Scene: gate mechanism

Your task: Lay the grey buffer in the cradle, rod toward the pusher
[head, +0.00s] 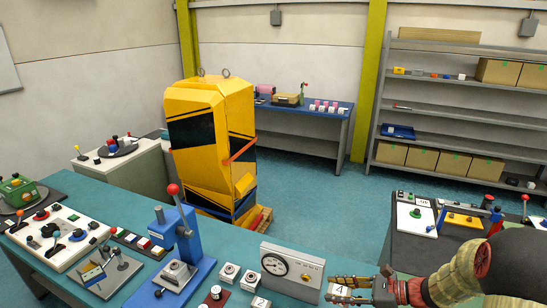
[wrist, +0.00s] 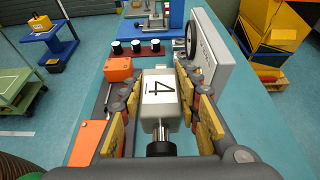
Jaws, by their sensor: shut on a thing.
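My gripper (wrist: 158,92) is shut on a grey block with a white label marked 4, which I take for the grey buffer (wrist: 148,110). The yellow finger pads press on its two sides. A dark and silver cylindrical part (wrist: 160,149) shows at its near end and looks like the rod. In the head view my gripper (head: 348,288) is at the bottom edge over the teal bench, and the labelled face (head: 339,292) shows between the fingers. I cannot tell whether the block touches the bench. I cannot make out the cradle or the pusher for certain.
A gauge panel (head: 291,272) stands close left of my gripper in the head view. Left of it are small round-topped parts (head: 229,272) and a blue press (head: 183,245). A dark bench (head: 408,240) with other fixtures stands at the right. A yellow cabinet (head: 205,130) stands behind.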

